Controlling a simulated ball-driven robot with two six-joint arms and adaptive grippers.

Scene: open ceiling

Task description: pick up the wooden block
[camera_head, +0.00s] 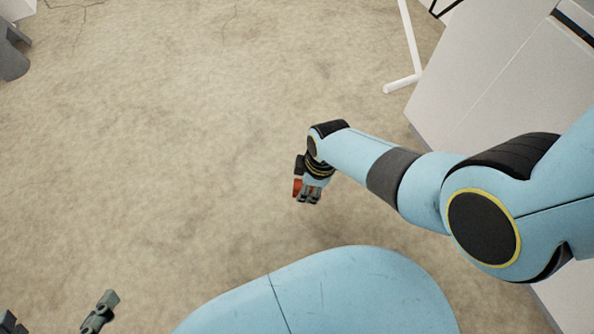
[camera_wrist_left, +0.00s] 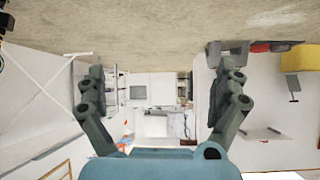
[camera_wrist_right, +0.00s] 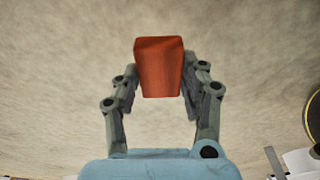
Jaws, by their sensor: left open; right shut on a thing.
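The wooden block is reddish-orange and shows in the right wrist view (camera_wrist_right: 158,67) between the two fingers of my right gripper (camera_wrist_right: 160,75). My right gripper is shut on it, with a finger on each side. The block also shows in the head view (camera_head: 297,187), small and partly hidden at my right gripper (camera_head: 309,197). It is held above the pale floor; the height cannot be told. My left gripper (camera_head: 58,318) is at the lower left corner of the head view, partly cut off. In the left wrist view its fingers (camera_wrist_left: 157,92) are wide apart with nothing between them.
The mottled beige floor (camera_head: 150,130) is clear across the left and middle. A white cabinet (camera_head: 490,85) stands at the right, beside my right arm. A white pole (camera_head: 408,45) with a foot stands at the top. A grey object (camera_head: 12,55) is at the upper left.

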